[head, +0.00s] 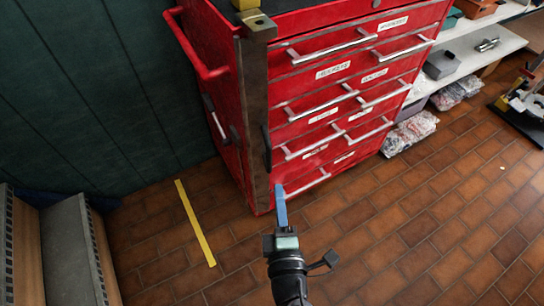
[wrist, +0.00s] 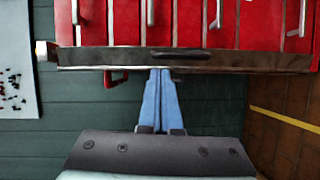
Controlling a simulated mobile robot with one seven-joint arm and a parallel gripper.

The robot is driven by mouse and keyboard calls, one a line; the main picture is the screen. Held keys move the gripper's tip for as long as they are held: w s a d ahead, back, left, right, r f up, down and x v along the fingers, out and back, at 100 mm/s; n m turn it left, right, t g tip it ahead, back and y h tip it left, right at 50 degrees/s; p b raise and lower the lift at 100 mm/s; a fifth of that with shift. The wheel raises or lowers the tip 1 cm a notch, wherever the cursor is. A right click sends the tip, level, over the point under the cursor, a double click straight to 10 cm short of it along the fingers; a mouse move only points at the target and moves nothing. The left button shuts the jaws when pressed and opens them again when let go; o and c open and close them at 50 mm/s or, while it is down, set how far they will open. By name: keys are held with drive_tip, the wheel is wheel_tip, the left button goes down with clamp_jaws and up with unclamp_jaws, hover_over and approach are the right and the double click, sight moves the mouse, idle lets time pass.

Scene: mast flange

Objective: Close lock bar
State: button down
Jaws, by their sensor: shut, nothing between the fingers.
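The lock bar (head: 256,125) is a long brown metal strip standing upright along the left front edge of the red tool cabinet (head: 222,95). It carries a dark handle (head: 266,148) near mid-height and a brass piece (head: 258,26) at its top. In the wrist view the lock bar (wrist: 110,58) runs across the picture, with its dark handle (wrist: 178,54) at the middle. My gripper (head: 279,190) has blue fingers, shut and empty, near the bar's lower end in the head view. In the wrist view the fingertips (wrist: 160,72) appear just below the bar; whether they touch it is unclear.
Drawers with silver handles (head: 320,100) and white labels fill the cabinet front and look shut. A red side rail (head: 195,45) sticks out left. A shelf (head: 470,50) stands right, a grey metal unit (head: 70,250) lower left. Brick floor with a yellow strip (head: 195,222) is mostly clear.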

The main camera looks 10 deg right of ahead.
drive_tip(key=s+a+r+m, duration=0.1)
drive_tip(key=s+a+r, duration=0.15)
drive_tip(key=a, duration=0.35)
drive_tip(key=w+d+f+p, duration=0.2)
drive_tip(key=w+d, duration=0.2)
drive_tip(key=w, duration=0.8)
drive_tip(key=shift+w+d+g+h+p, duration=0.15)
drive_tip(key=shift+w+g+h+p, duration=0.15)
drive_tip(key=shift+p, duration=0.1)
drive_tip(key=shift+r, duration=0.1)
